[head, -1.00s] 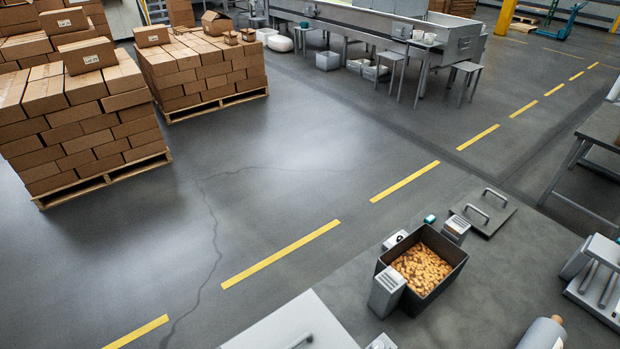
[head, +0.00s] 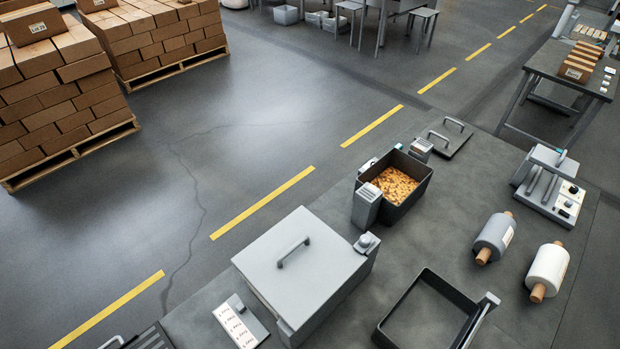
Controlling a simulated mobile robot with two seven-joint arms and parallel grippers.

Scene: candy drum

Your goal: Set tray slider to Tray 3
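Neither of my grippers shows in the head view.
A grey lidded box (head: 300,262) stands beside the panel. Behind it is a dark bin of golden pieces (head: 408,210). An empty dark tray (head: 465,300), a grey roll (head: 492,238), a white roll (head: 548,268) and a sealer-like device (head: 548,185) are to the right.

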